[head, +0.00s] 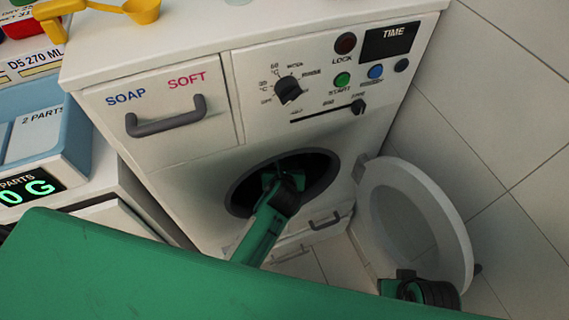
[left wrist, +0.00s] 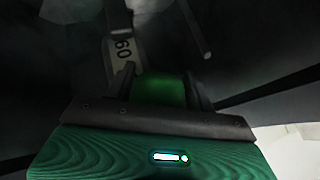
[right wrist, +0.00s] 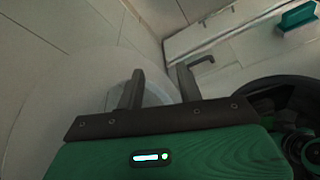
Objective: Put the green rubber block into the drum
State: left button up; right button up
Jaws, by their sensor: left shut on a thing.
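The green rubber block (left wrist: 160,90) is between the fingers of my left gripper (left wrist: 160,88) in the left wrist view. My left gripper (head: 275,178) reaches into the round dark opening of the drum (head: 318,172) in the head view and is shut on the block. The arm hides the lower part of the opening. The block cannot be made out in the head view. My right gripper (right wrist: 158,85) has its fingers apart and nothing between them. It also shows in the head view (head: 412,280), by the lower edge of the round open door (head: 462,225).
The washer's front has a soap drawer handle (head: 165,118), a dial (head: 288,90) and a slider. The round door stands open to the right, near the tiled wall (head: 520,170). A yellow scoop (head: 140,10) lies on top.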

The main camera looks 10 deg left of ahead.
pick_arm(q)
jog(key=shift+b+x, duration=0.35)
jog(key=shift+x, duration=0.7)
jog(key=shift+w+r, duration=0.1)
jog(key=shift+r, duration=0.2)
pick_arm(e)
jog(key=shift+v, duration=0.95)
pick_arm(q)
jog(key=shift+f, duration=0.25)
pick_arm(e)
jog(key=shift+w, duration=0.2)
pick_arm(q)
jog(key=shift+f+p, duration=0.15)
jog(key=shift+p, duration=0.15)
jog(key=shift+f, duration=0.2)
jog(key=o, duration=1.1)
jog(key=shift+c, duration=0.2)
jog(key=shift+o, duration=0.5)
pick_arm(e)
jog(key=shift+f, duration=0.75)
jog(key=shift+w+r, duration=0.1)
